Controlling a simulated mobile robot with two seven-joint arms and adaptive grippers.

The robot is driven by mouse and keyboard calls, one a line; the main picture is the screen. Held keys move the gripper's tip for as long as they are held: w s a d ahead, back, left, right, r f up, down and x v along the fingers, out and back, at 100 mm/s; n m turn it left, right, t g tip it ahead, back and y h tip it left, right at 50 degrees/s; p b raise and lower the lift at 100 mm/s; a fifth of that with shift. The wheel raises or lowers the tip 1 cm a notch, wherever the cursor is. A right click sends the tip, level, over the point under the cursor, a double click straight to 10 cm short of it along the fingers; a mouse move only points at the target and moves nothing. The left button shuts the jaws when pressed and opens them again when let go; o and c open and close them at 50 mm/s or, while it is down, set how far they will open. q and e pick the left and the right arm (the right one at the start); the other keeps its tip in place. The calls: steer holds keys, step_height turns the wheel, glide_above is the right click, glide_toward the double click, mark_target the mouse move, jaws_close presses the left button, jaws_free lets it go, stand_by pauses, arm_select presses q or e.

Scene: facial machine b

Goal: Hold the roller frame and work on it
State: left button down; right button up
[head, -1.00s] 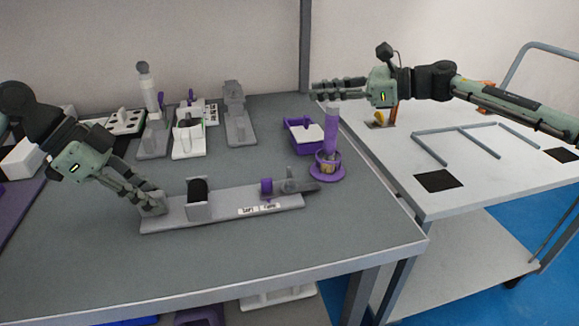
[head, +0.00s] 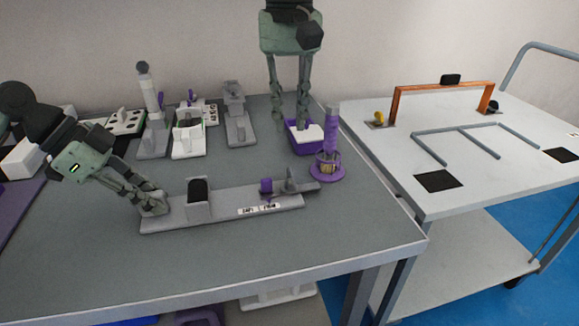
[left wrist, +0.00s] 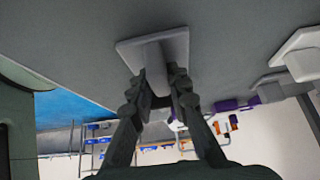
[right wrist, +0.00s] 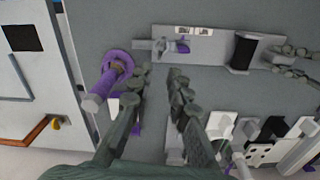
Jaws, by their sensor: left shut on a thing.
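A long grey fixture (head: 228,216) lies on the table with a black part (head: 197,190), a small purple part (head: 266,186) and a white label. I cannot tell whether it is the roller frame. My left gripper (head: 152,202) is shut on an upright grey block at the fixture's left end; the block (left wrist: 152,65) on its plate shows in the left wrist view. An orange arch-shaped frame (head: 440,89) stands on the cart.
A purple post on a round base (head: 326,174) stands right of the tray. Several grey and white fixtures (head: 187,140) line the back of the table. The table front is clear. The white cart (head: 480,190) on the right carries grey bars (head: 470,140) and black squares.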

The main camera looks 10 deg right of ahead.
mark_target(290, 172)
step_height(290, 172, down, 11)
steer(key=shift+f, duration=0.1)
stand_by(0.3)
